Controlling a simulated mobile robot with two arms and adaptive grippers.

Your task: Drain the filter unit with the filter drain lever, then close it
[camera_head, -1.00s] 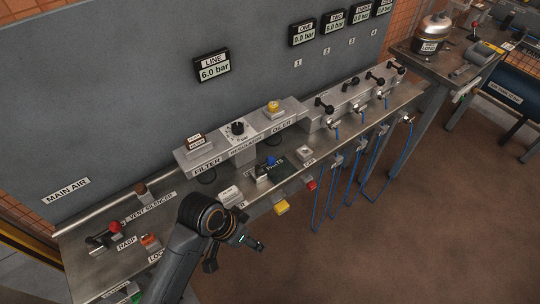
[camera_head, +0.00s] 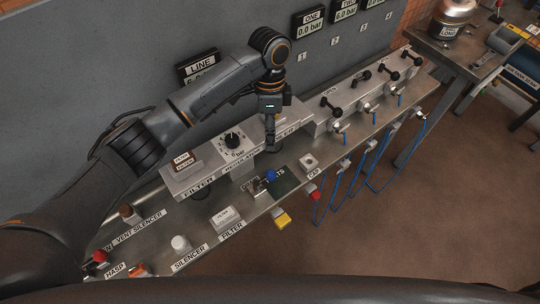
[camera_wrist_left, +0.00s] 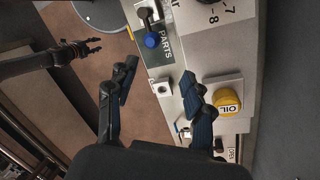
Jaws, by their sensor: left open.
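The filter unit (camera_head: 197,181) is the left end of the grey block on the bench, labelled FILTER, with a brown labelled cap on top. I cannot make out its drain lever; its underside is mostly hidden. My left gripper (camera_head: 271,146) points down at the oiler end of the block, right of the filter unit. In the left wrist view its fingers (camera_wrist_left: 158,92) are apart with nothing between them; one is beside the yellow OIL cap (camera_wrist_left: 228,102). My right gripper (camera_wrist_left: 92,46) shows small at the upper left there, its fingers apart.
The regulator knob (camera_head: 232,140) is between filter and oiler. A blue knob (camera_head: 271,175) is by the PARTS mat (camera_head: 285,181). A white block (camera_head: 226,217) and a white silencer (camera_head: 180,243) stand at the bench front. Blue hoses (camera_head: 330,190) hang at right.

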